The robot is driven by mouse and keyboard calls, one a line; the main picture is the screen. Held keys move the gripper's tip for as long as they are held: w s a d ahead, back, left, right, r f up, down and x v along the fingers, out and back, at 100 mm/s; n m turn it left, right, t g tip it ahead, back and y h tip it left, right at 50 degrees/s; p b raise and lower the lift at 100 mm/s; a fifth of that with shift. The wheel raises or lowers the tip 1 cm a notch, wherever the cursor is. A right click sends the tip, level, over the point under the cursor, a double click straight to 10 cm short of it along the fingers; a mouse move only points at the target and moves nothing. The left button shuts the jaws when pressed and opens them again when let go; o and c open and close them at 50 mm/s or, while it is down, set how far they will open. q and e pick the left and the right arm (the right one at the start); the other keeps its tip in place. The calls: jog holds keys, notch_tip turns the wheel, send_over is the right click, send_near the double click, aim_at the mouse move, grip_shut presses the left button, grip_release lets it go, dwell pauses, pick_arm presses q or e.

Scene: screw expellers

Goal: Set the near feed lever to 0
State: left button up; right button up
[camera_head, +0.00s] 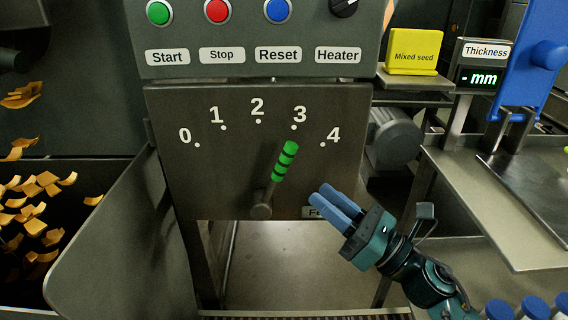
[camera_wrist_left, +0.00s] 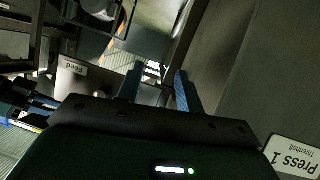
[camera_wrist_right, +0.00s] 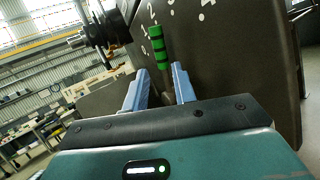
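The near feed lever (camera_head: 285,161) has a green handle with black bands and pivots on a grey hub (camera_head: 261,211). It leans up and right, pointing at the 3 on the dial plate (camera_head: 225,175), which is marked 0 to 4. My right gripper (camera_head: 332,200) is below and right of the handle, apart from it, open and empty. In the right wrist view the handle (camera_wrist_right: 158,46) shows beyond and between the fingertips (camera_wrist_right: 157,80). My left gripper (camera_wrist_left: 158,78) shows only in its own wrist view, open and empty; the lever is not identifiable there.
Above the dial is a panel with Start (camera_head: 159,12), Stop and Reset buttons and a Heater knob. A metal chute (camera_head: 120,240) stands left, near orange flakes (camera_head: 35,205). At right are a yellow Mixed seed sign (camera_head: 414,52), a thickness display (camera_head: 483,77) and blue-capped containers (camera_head: 534,308).

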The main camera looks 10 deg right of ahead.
aim_at(284, 164)
jog(key=p+x, duration=0.2)
jog(key=x, duration=0.8)
jog(key=shift+p, duration=0.4)
grip_shut()
